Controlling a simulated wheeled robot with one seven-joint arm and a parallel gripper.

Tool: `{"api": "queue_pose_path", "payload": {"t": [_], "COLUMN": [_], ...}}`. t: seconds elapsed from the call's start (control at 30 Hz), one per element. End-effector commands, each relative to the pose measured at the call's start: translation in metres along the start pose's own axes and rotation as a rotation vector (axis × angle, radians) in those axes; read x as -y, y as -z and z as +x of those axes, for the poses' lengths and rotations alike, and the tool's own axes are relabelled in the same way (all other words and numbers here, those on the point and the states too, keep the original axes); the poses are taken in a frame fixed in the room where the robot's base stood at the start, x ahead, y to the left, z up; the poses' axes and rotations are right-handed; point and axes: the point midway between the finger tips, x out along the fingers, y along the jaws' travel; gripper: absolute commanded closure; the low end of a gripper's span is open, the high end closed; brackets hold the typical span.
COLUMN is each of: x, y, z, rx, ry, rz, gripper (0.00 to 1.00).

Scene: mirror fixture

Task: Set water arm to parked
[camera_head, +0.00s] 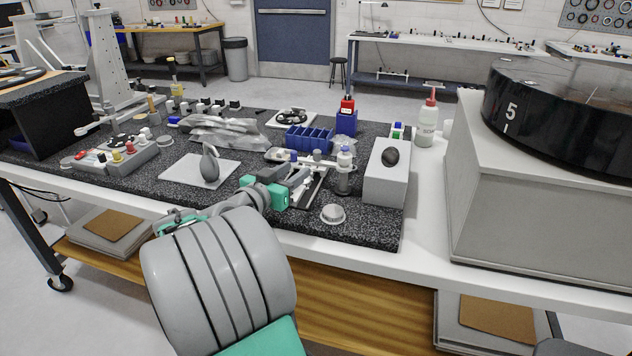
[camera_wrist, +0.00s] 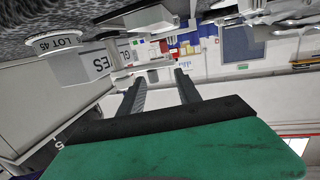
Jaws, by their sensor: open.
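I cannot tell for sure which part is the water arm. A pale slim arm (camera_head: 98,123) reaches out low from the upright white frame (camera_head: 104,60) at the left of the bench in the head view; whether it is the water arm is unclear. My gripper (camera_head: 302,180) is over the front middle of the speckled bench top, far to the right of that arm. It is beside a small fixture with pale rails (camera_head: 316,187), which it partly hides. In the wrist view my gripper (camera_wrist: 160,84) has its two dark fingers apart, with nothing seen held between them.
A grey box with a dark oval (camera_head: 386,178) stands right of my gripper, and a white round piece (camera_head: 333,214) lies in front. A large drum housing (camera_head: 540,190) fills the right. Parts crowd the left (camera_head: 125,152).

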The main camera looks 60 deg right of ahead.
Motion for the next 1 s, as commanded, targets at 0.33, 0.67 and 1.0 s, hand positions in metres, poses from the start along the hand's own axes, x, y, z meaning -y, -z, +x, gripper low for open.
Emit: {"api": "queue_pose_path", "payload": {"t": [0.33, 0.67, 1.0], "x": [-0.019, -0.019, -0.019], "y": [0.018, 0.019, 0.019], "z": [0.058, 0.09, 0.089], "rx": [-0.097, -0.096, -0.095], "ry": [-0.053, -0.047, -0.046], "rz": [0.007, 0.007, 0.007], "gripper": [0.6, 0.6, 0.74]}}
